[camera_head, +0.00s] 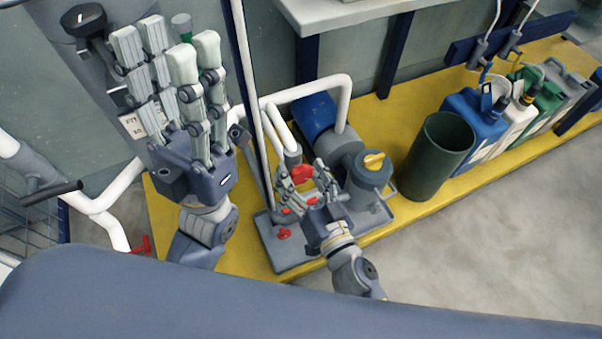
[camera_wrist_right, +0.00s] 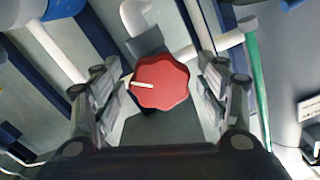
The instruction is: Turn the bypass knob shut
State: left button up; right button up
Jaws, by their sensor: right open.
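The red knob (camera_wrist_right: 160,82) in the right wrist view is a lobed disc with a white pointer line that points left, toward the left fingers. It also shows in the head view (camera_head: 302,174), partly hidden by my right gripper's fingers. My right gripper (camera_head: 306,176) is open, with its fingers to either side of the knob; in the wrist view clear gaps show on both sides. I cannot tell its exact depth from the knob. My left gripper (camera_head: 168,52) is raised at the upper left, fingers stretched up and apart, empty. No label naming the knob is readable.
White pipes (camera_head: 344,98) arch over. A green bin (camera_head: 436,157) and several jugs stand right; open floor lies lower right.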

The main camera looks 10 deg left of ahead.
jog(key=c, duration=1.1)
jog(key=shift+n, duration=0.4)
jog(key=n+p, duration=0.1)
jog(key=n, duration=0.1)
jog(key=shift+r+n+p, duration=0.1)
jog(key=shift+n+p, duration=0.25)
jog(key=shift+n, duration=0.05)
jog(key=shift+n+p, duration=0.6)
jog(key=shift+n, duration=1)
